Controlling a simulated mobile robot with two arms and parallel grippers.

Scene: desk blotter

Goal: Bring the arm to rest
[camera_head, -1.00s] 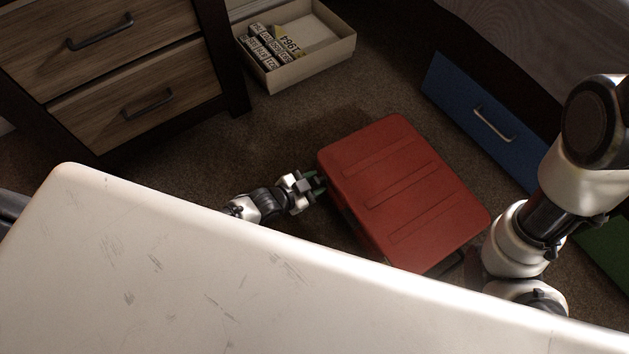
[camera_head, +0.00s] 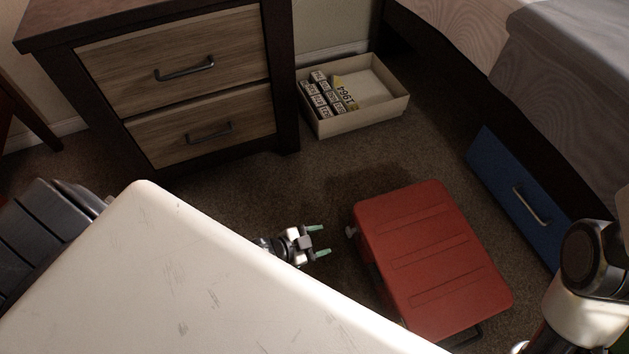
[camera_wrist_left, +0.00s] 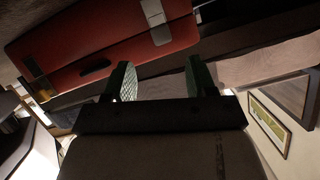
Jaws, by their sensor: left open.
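My left gripper (camera_head: 318,241) shows in the head view just past the edge of my white body panel, left of the red suitcase. Its two green-padded fingers are apart, with nothing between them. In the left wrist view the open fingers (camera_wrist_left: 158,82) also show, empty, with the red suitcase (camera_wrist_left: 100,40) beyond them. My right arm (camera_head: 590,270) is at the right edge of the head view; its gripper is out of the picture.
The red suitcase (camera_head: 430,260) lies on the brown carpet. A wooden nightstand (camera_head: 190,130) stands at the upper left. A blue drawer (camera_head: 515,195) is under the bed at right. Carpet is clear between nightstand and suitcase.

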